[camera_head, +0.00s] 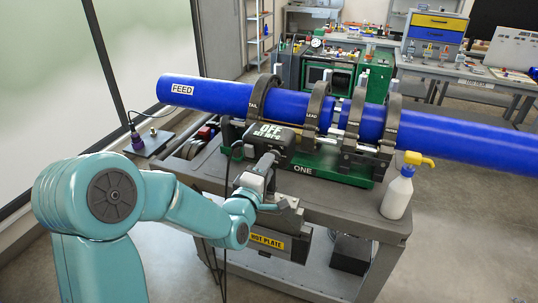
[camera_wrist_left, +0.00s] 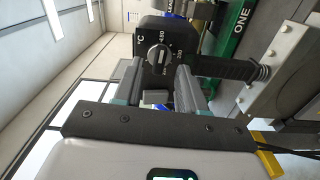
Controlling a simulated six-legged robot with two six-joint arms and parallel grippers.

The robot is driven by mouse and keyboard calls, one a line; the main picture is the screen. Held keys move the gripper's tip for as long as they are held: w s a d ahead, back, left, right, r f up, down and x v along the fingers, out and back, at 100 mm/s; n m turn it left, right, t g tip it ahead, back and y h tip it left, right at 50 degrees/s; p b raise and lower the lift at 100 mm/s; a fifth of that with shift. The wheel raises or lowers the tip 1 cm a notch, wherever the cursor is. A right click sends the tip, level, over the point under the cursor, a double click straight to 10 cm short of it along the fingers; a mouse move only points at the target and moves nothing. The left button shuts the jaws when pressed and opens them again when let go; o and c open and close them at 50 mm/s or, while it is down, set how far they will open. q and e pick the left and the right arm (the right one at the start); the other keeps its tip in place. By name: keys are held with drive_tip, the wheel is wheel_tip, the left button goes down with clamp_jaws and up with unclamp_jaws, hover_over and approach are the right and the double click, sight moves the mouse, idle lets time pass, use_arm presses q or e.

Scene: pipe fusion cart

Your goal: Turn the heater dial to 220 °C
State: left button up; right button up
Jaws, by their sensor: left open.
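The heater's black control box (camera_head: 262,136) sits on the cart in the head view. My left gripper (camera_head: 268,161) is close to the box in the head view and hides the dial there. In the wrist view its open fingers (camera_wrist_left: 159,72) stand on either side of the dial, with no clear contact. My right gripper is not in view.
A long blue pipe (camera_head: 215,95) lies in dark clamps above the cart (camera_head: 365,225). A HOT PLATE label (camera_head: 267,240) shows below my wrist.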

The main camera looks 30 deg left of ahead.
use_arm(q)
drive_tip(key=shift+x, duration=1.1)
drive_tip(key=shift+c, duration=0.3)
